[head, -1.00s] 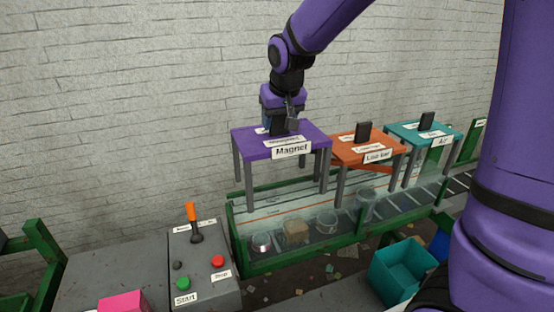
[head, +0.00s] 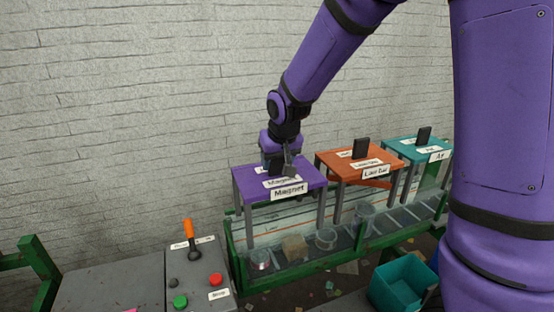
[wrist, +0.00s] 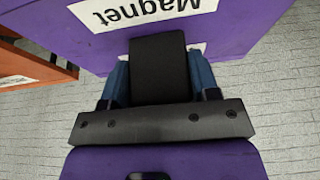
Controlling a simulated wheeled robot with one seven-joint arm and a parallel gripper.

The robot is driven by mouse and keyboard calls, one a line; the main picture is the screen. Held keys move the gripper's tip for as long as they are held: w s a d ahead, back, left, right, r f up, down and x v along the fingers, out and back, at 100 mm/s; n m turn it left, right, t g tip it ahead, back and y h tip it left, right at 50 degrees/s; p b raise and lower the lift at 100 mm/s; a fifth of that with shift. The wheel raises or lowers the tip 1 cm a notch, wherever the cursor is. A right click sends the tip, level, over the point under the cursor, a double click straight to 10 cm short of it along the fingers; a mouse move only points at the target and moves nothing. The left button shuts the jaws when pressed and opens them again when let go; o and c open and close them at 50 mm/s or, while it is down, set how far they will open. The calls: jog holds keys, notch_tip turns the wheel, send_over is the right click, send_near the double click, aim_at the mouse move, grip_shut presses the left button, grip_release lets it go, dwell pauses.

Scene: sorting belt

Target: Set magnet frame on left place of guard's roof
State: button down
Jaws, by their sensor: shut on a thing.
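The magnet frame (head: 308,181) is a purple table-like frame with grey legs and a "Magnet" label. It stands upright over the left end of the glass-sided guard (head: 272,222) above the belt. My gripper (head: 277,166) is shut on the black handle on top of the frame. In the wrist view, the blue fingers of my gripper (wrist: 160,80) clasp both sides of that handle, and the purple top of the magnet frame (wrist: 240,22) lies beyond. Whether the frame's feet touch the guard's roof cannot be told.
An orange frame (head: 337,166) labelled "Laser bar" stands close to the right, with a teal frame (head: 408,150) beyond it. A control box (head: 197,283) with a lever and buttons is at the lower left. A teal bin (head: 400,284) is at the lower right.

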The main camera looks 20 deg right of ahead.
jog(key=shift+c, duration=1.8)
grip_release()
jog(key=v, duration=1.2)
jog(key=shift+r, duration=0.2)
jog(key=s+d+r, duration=0.2)
jog(key=s+d, duration=0.1)
jog(key=s, duration=0.9)
jog(key=s+d+r, duration=0.1)
jog(key=s+d, duration=0.3)
jog(key=s, duration=0.8)
jog(key=shift+s+r+t, duration=0.3)
jog(key=shift+s+r, duration=0.05)
jog(key=shift+r, duration=0.05)
